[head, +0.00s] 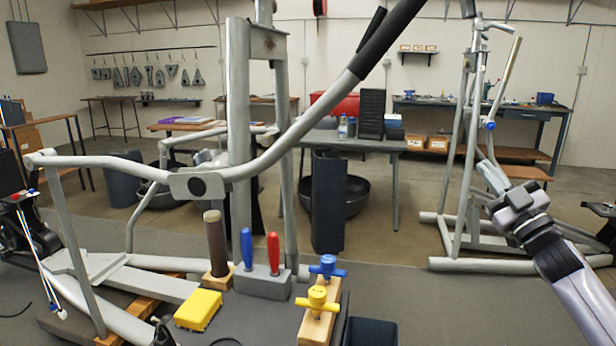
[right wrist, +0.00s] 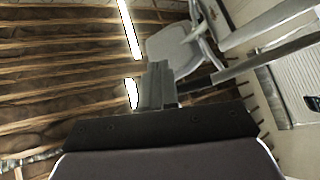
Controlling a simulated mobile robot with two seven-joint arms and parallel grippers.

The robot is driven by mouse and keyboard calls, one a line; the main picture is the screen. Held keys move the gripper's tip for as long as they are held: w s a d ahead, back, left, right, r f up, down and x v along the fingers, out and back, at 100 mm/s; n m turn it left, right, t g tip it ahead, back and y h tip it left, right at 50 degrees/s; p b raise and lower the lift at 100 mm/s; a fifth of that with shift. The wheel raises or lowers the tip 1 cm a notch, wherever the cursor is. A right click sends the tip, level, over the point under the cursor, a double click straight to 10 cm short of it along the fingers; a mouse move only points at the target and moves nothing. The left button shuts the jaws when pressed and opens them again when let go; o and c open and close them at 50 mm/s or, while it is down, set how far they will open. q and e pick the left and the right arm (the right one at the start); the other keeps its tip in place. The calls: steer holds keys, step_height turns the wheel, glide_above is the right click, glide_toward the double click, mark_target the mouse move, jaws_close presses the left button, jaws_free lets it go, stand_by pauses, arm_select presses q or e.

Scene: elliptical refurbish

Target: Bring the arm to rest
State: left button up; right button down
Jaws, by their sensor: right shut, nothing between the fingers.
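My right arm comes in from the lower right in the head view. Its gripper (head: 486,170) is raised in the air, pointing up and to the left, in front of the grey frame at the right. In the right wrist view the two fingers (right wrist: 158,86) are together with nothing between them, against the ceiling and its light strips. My left gripper does not show clearly in either view. The elliptical machine (head: 235,130), with grey tubes and a black grip, stands at the left and middle, away from my right gripper.
A grey metal frame (head: 452,165) stands close behind my right gripper. Red and blue handled tools (head: 272,252), a yellow block (head: 198,309) and a wooden block with blue and yellow knobs (head: 318,325) are at the front middle. Open floor (head: 400,270) lies between the machines.

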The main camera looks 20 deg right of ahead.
steer(key=s+a+f+m+g+h, duration=0.15)
steer(key=a+f+g, duration=0.3)
steer(key=f, duration=0.45)
steer(key=s+a+f+m+g+h, duration=0.1)
steer(key=s+a+f+m+g, duration=0.3)
steer(key=f, duration=0.5)
steer(key=s+a+f+m+g+h, duration=0.1)
steer(key=a+f+g, duration=0.1)
steer(key=a+f, duration=0.55)
steer(key=s+a+f+g+y, duration=0.1)
steer(key=s+a+f+g, duration=0.3)
steer(key=s, duration=0.3)
steer(key=s+a+f+g+y, duration=0.1)
steer(key=s+a+f+g, duration=0.15)
steer(key=s+a, duration=0.35)
steer(key=s+a+f+g+y, duration=0.2)
steer(key=s+a+f+g, duration=0.15)
steer(key=s, duration=0.55)
steer(key=w+a+f+n+t+y+p, duration=0.1)
steer(key=w+a+f+t+p, duration=0.2)
steer(key=w+f+t+p, duration=0.1)
steer(key=shift+w+a+f+t+y+p, duration=0.15)
steer(key=shift+w+a+t+y+p, duration=0.2)
steer(key=shift+w+t+p, duration=0.65)
steer(key=shift+t+b, duration=0.3)
steer(key=shift+t, duration=0.15)
